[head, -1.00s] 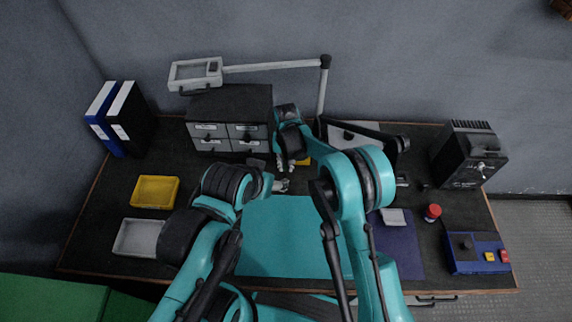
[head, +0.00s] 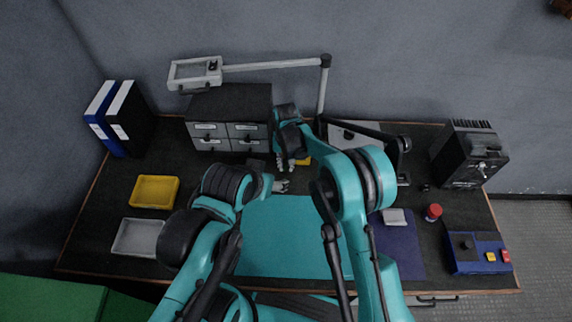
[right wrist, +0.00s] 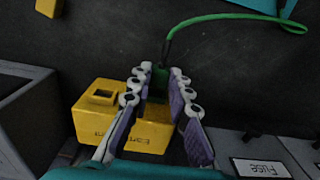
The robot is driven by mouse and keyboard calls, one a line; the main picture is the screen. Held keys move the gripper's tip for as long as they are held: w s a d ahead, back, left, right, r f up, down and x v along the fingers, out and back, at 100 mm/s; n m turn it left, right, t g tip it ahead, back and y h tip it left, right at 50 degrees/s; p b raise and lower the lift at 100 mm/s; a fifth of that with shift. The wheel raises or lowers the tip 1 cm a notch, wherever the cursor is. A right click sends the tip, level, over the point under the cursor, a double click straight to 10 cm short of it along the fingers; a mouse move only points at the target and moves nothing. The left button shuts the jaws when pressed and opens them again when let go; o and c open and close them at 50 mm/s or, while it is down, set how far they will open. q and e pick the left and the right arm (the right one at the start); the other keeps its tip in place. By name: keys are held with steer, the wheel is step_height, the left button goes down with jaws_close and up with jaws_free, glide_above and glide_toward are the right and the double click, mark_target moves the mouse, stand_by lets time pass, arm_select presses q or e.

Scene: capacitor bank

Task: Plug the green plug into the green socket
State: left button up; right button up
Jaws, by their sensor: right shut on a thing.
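In the right wrist view, my right gripper (right wrist: 158,88) is shut on the green plug (right wrist: 157,80), a dark green body between the fingertips. A green cable (right wrist: 220,18) curves from the plug to the upper right. Below the plug is a yellow box (right wrist: 150,133) with a square opening on its left part, partly covered by the fingers. I cannot make out a green socket; the plug and fingers hide part of the box. In the head view, my right gripper (head: 286,164) is beside the yellow box (head: 303,161). My left gripper (head: 281,186) is small there, its fingers unclear.
A grey drawer cabinet (head: 231,103) stands behind the grippers, and a lamp arm (head: 275,67) reaches above it. A yellow tray (head: 154,192) and a white tray (head: 138,238) are at the left.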

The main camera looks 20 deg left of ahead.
mark_target(286, 165)
steer(key=shift+w+a, duration=0.15)
steer(key=shift+w, duration=0.45)
stand_by(0.3)
steer(key=o, duration=0.9)
steer(key=shift+c, duration=0.2)
step_height(286, 165, up, 12)
steer(key=shift+s+f, duration=0.1)
